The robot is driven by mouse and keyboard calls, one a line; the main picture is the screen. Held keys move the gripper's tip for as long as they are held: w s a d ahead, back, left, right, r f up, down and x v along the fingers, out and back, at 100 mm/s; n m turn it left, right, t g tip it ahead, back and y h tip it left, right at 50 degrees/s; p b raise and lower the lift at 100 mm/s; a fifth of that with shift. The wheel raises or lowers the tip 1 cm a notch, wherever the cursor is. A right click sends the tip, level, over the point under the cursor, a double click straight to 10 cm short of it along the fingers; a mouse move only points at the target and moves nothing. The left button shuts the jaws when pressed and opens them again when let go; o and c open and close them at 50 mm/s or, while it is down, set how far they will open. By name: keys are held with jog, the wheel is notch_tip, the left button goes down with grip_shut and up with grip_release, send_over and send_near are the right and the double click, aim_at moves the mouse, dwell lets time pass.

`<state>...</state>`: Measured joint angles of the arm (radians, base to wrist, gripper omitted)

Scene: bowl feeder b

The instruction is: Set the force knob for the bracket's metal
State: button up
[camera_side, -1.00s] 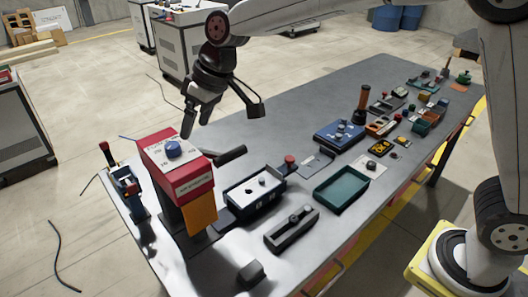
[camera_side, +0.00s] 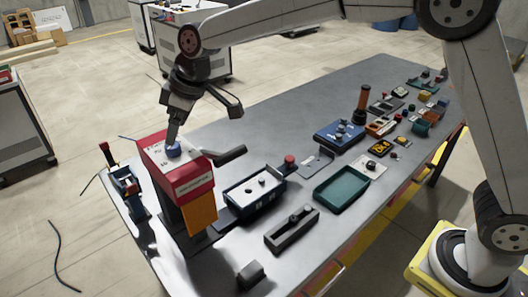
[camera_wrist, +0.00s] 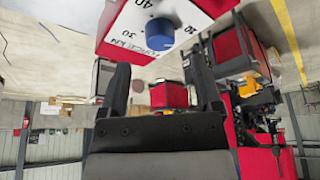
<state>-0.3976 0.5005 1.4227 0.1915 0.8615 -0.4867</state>
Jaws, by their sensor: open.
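The blue force knob (camera_side: 173,152) sits on the white dial plate on top of a red press head (camera_side: 192,183). In the wrist view the knob (camera_wrist: 160,34) stands near the top, beside the dial numbers 30 and 40. My gripper (camera_side: 204,119) is open and empty above the red head. One finger reaches down to the knob in the side view and partly overlaps it; I cannot tell if they touch. In the wrist view the fingers (camera_wrist: 158,82) are spread, with the knob beyond their tips. A grey metal plate (camera_side: 315,161) lies mid-table; I cannot tell if it is the bracket.
A black lever (camera_side: 230,155) sticks out from the press head beside my gripper. A blue-black box (camera_side: 254,191), a green tray (camera_side: 341,187) and a grey slide block (camera_side: 292,228) stand to the right. Several small items crowd the far table end. The table's back middle is clear.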

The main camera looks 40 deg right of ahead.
aim_at(173, 149)
jog(key=shift+x, duration=2.25)
grip_shut()
